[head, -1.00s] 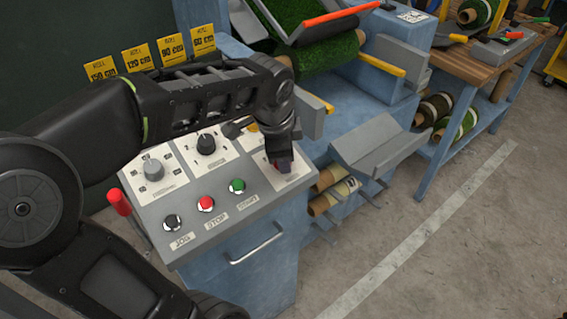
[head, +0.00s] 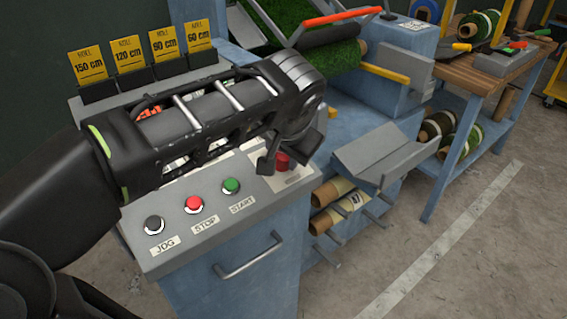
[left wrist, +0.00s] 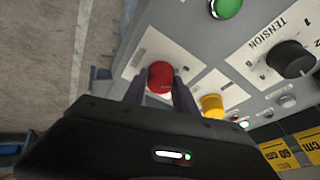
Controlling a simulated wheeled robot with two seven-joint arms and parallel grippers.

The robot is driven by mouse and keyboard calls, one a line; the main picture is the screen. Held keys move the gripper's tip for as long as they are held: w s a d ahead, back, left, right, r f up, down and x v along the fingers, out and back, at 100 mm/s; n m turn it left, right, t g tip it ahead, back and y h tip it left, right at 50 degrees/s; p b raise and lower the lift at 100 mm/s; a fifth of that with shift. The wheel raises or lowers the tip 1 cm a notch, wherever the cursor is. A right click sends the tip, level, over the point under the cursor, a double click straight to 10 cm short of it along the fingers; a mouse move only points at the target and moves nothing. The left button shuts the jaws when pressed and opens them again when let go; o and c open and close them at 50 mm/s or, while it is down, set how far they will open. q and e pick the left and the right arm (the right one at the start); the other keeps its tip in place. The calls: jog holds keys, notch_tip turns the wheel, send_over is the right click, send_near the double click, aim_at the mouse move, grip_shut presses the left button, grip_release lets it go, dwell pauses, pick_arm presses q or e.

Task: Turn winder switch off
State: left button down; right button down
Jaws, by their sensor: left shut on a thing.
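The control panel (head: 265,205) tops a blue cabinet and slopes towards me. A red knob (head: 282,161) sits on a pale label plate at its right end; it also shows in the left wrist view (left wrist: 160,76). I cannot read its label or tell its setting. My left gripper (head: 287,152) reaches over the panel from the left and is shut on the red knob. In the left wrist view the two dark fingers (left wrist: 160,92) stand on either side of it. My forearm hides the upper dials in the head view. My right gripper is not in view.
JOG (head: 154,225), red STOP (head: 194,204) and green START (head: 231,186) buttons line the panel's front. The left wrist view shows a yellow knob (left wrist: 211,104) and black TENSION dial (left wrist: 290,59) near the hand. A grey tray (head: 380,160) juts out at right.

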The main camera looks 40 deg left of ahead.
pick_arm(q)
jog(key=shift+n+b, duration=0.35)
jog(key=shift+n, duration=0.15)
jog(key=c, duration=1)
grip_release()
jog(key=v, duration=0.7)
jog(key=shift+s+d+r+p, duration=0.15)
jog(key=shift+d+r+p, duration=0.15)
jog(key=shift+p, duration=0.1)
